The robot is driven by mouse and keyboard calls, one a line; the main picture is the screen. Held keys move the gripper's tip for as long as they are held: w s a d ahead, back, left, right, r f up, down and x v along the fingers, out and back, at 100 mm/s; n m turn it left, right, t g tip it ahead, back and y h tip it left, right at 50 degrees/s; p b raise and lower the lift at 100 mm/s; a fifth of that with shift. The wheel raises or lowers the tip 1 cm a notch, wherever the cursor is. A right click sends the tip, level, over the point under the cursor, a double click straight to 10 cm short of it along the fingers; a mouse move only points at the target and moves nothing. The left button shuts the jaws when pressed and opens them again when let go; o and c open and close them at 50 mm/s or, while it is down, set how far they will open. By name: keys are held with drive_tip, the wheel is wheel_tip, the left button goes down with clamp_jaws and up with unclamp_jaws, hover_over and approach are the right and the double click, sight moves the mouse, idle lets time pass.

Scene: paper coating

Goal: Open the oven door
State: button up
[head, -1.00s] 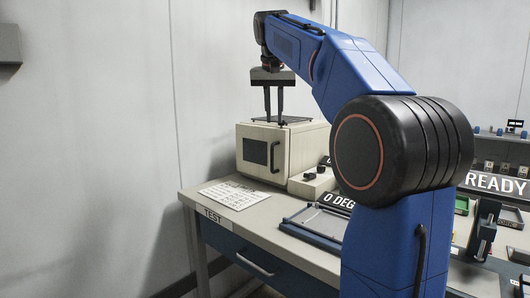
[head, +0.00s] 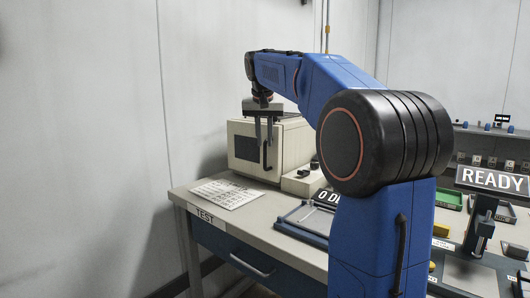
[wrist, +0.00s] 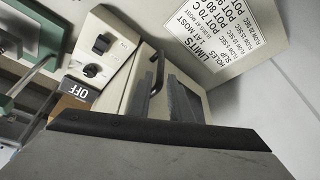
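The oven (head: 289,143) is a cream box at the back left of the bench. Its front door (head: 238,142) has a dark window and looks closed. A dark vertical handle (head: 265,161) is on the door's right side. My gripper (head: 264,145) points down in front of the door, its two fingers apart at the upper part of the handle. In the wrist view the handle (wrist: 157,68) shows between the fingertips of my gripper (wrist: 160,76). I cannot tell whether either finger touches it. My gripper is open.
A printed sheet (head: 227,194) lies on the bench before the oven. A control box with knobs (head: 302,181) stands right of the oven, also in the wrist view (wrist: 97,55). A grey tray (head: 302,220) and a READY sign (head: 492,181) are farther right.

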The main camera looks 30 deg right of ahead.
sight(265, 147)
drive_tip(key=shift+x, duration=2.85)
clamp_jaws()
